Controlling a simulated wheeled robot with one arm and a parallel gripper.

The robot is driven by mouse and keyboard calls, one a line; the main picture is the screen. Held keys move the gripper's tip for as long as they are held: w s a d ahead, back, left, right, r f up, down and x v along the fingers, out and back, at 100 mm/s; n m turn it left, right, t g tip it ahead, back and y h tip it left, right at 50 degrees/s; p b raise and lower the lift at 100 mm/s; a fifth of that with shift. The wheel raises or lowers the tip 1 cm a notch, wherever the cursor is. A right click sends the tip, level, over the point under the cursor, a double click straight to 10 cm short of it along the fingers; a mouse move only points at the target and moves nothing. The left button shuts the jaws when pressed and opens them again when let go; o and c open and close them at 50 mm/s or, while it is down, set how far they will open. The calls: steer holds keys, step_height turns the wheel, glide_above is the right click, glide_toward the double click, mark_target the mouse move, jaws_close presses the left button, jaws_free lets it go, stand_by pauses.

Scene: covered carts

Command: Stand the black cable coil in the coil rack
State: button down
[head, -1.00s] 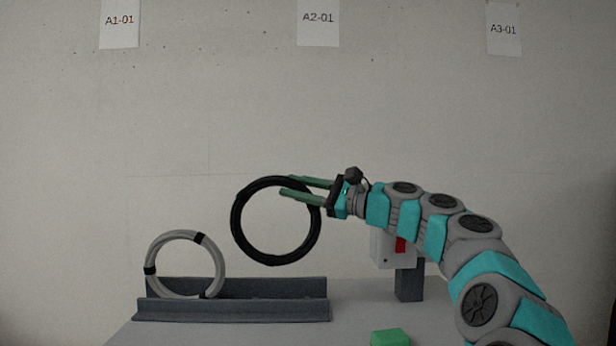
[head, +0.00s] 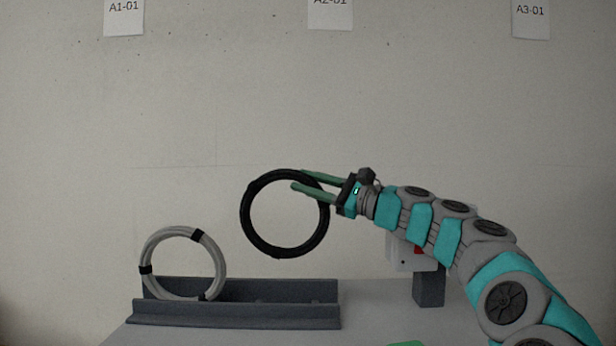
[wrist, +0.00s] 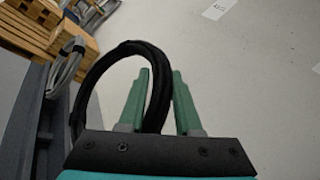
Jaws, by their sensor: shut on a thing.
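The black cable coil (head: 247,222) hangs upright in the air in the head view, above the right part of the coil rack (head: 235,315). My gripper (head: 297,180) is shut on the coil's upper right side, with its green fingers on either side of the ring. In the wrist view the black coil (wrist: 95,75) shows between the fingers of my gripper (wrist: 160,85) and to their left. The rack is a grey trough with a higher back wall. A grey coil (head: 222,262) with black bands stands in its left end. The coil's bottom is apart from the rack.
A white box with a red part (head: 400,258) on a dark post (head: 428,288) stands right of the rack, partly behind my arm. A green thing (head: 408,344) shows at the bottom edge. Wooden pallets (wrist: 40,30) show in the wrist view.

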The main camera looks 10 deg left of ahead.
mark_target(315, 239)
steer(key=shift+f, duration=1.6)
steer(key=shift+f+b, duration=2.55)
steer(key=shift+b, duration=0.05)
steer(key=shift+f+b, duration=0.45)
steer(key=shift+f, duration=1)
steer(key=c, duration=0.5)
jaws_free()
steer(key=v, duration=0.7)
steer(key=shift+d+f, duration=0.1)
steer(key=shift+d, duration=0.3)
